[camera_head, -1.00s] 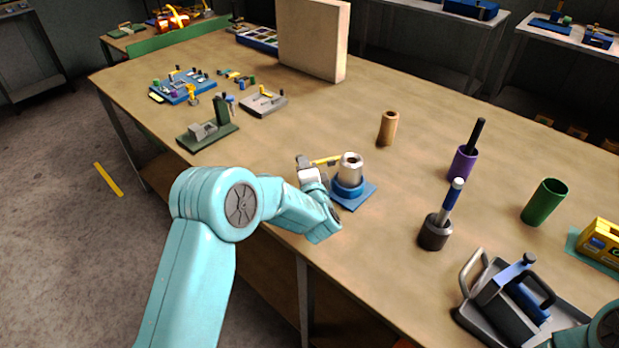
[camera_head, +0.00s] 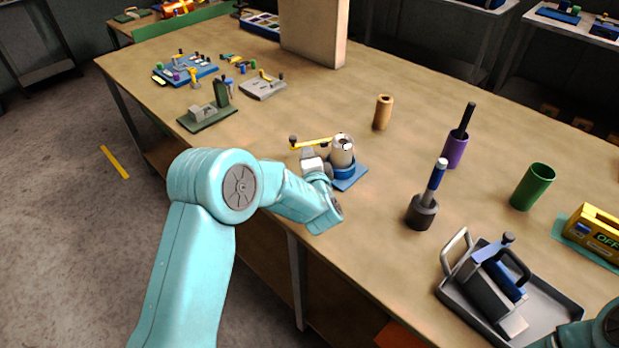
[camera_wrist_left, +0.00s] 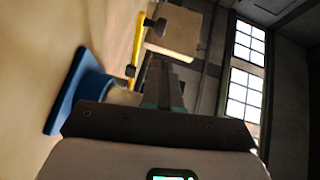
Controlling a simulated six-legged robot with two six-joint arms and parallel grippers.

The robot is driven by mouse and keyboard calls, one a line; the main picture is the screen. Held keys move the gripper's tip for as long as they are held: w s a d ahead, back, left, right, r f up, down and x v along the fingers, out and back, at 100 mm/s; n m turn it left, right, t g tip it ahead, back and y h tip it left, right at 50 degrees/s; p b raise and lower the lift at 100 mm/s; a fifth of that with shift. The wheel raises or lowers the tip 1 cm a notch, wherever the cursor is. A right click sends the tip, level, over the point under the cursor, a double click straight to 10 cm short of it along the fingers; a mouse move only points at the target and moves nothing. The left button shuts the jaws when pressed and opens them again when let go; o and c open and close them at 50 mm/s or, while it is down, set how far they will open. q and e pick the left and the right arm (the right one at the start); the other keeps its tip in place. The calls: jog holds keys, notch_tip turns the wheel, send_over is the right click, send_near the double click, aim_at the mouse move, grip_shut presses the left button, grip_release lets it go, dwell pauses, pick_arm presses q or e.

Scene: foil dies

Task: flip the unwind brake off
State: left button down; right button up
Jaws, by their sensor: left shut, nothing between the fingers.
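The yellow brake lever (camera_head: 314,143) sticks out to the left from the unwind stand, with a dark knob at its free end. The stand has a blue base (camera_head: 352,180) and a pale metal cylinder (camera_head: 342,152) on top. My left gripper (camera_head: 309,155) is shut and empty, just below the lever beside the stand; I cannot tell whether they touch. In the left wrist view the lever (camera_wrist_left: 138,45) runs beside the dark fingers (camera_wrist_left: 165,85), and the blue base (camera_wrist_left: 68,92) is at the left. My right gripper is out of view.
A tan cylinder (camera_head: 383,112) stands behind the stand. A dark holder with a blue-handled tool (camera_head: 422,212) is to the right, with purple (camera_head: 455,150) and green (camera_head: 533,187) cups beyond. A grey tray (camera_head: 550,296) is front right. A green fixture (camera_head: 207,118) stands left.

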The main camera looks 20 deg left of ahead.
pick_arm(q)
jog(key=s+d+b, duration=0.1)
jog(key=s+d, duration=0.1)
jog(key=s, duration=0.5)
jog(key=shift+s+d+r, duration=0.35)
jog(key=shift+r, duration=0.1)
jog(key=shift+w+a+f, duration=0.1)
